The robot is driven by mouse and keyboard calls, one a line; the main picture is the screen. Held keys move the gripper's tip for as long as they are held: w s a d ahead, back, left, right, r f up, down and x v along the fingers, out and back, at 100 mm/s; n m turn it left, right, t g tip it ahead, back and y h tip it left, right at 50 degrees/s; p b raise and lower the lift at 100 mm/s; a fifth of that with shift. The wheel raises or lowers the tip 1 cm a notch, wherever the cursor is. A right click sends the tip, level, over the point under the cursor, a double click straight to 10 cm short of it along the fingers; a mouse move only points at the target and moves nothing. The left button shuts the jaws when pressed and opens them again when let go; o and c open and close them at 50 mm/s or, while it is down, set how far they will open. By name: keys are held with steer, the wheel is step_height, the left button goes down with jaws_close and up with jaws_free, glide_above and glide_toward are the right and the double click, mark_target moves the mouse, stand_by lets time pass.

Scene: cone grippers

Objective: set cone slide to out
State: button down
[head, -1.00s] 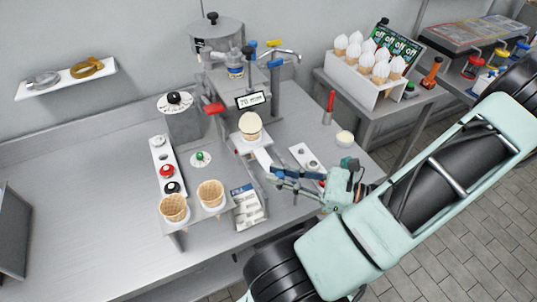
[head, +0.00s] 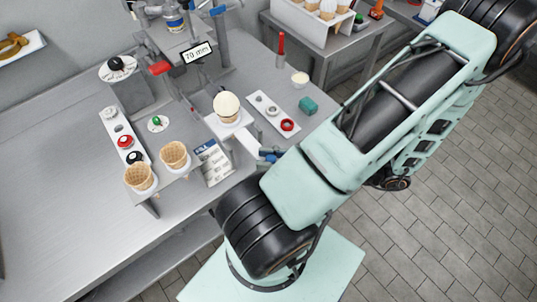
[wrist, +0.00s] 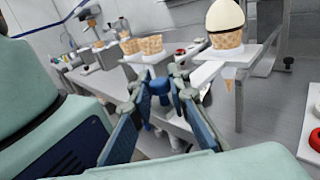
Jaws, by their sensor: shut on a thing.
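The cone slide is a white plate (head: 230,121) under the dispenser, carrying a waffle cone topped with cream-coloured ice cream (head: 228,107). A white bar (head: 248,143) runs from the plate toward the table's front edge. In the wrist view the plate (wrist: 217,52) and the upright filled cone (wrist: 225,25) are at upper right. My gripper (wrist: 160,85) is shut on a blue knob (wrist: 158,87) between its fingertips. In the head view my gripper (head: 269,156) shows only as blue fingers at the bar's front end; my arm hides the rest.
Two empty waffle cones (head: 173,155) stand in a holder at left, beside a paper card (head: 211,163). A white strip with round buttons (head: 272,112) lies right of the slide.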

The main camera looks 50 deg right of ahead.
steer(key=c, duration=1.8)
jaws_free()
steer(key=shift+s, duration=0.2)
steer(key=shift+c, duration=0.2)
steer(key=v, duration=1.2)
steer(key=shift+f, duration=0.1)
